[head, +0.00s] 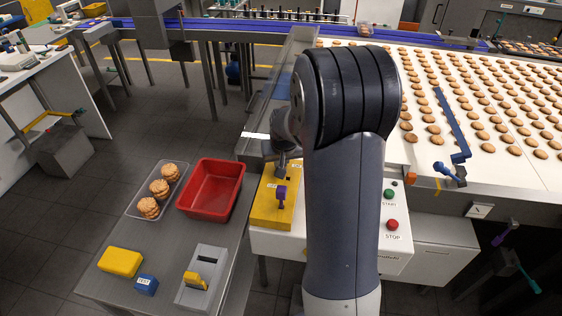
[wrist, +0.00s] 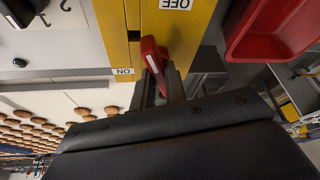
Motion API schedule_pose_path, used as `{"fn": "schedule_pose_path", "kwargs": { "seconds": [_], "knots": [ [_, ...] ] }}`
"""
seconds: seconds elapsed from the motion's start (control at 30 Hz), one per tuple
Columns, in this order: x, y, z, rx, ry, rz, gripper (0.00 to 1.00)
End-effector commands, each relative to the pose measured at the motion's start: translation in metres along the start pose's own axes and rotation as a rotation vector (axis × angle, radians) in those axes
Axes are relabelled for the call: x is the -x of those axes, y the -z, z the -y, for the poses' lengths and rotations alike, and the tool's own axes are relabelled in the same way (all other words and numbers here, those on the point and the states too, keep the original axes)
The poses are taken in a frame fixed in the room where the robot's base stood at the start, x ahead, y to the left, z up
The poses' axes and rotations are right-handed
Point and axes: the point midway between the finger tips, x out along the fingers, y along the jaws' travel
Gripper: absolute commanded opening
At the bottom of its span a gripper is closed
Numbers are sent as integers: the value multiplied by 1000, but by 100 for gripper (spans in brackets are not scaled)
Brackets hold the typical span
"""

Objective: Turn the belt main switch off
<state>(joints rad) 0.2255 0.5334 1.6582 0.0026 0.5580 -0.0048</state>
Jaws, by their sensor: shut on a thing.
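The belt main switch is a yellow box (head: 264,207) on the front of the belt machine, just left of my arm. In the wrist view its yellow face (wrist: 180,32) carries an OFF label at the top and an ON label at the lower left. A red lever (wrist: 150,52) sticks out of it, near the ON label. My gripper (wrist: 161,84) is shut on the red lever, one finger on each side. In the head view my gripper (head: 284,163) is at the box's upper end, and the lever is hidden there.
Green START (head: 389,194) and red STOP (head: 392,225) buttons are right of my arm. A red bin (head: 211,188) and a tray of biscuit stacks (head: 137,209) stand left. Biscuits cover the belt behind.

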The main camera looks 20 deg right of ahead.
Motion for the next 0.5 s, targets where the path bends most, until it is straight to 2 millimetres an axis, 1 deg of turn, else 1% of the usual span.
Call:
{"fn": "schedule_pose_path", "kwargs": {
  "seconds": [0.5],
  "knots": [
    [-4, 0, 3, -284, -118, -3, 0]
  ]
}}
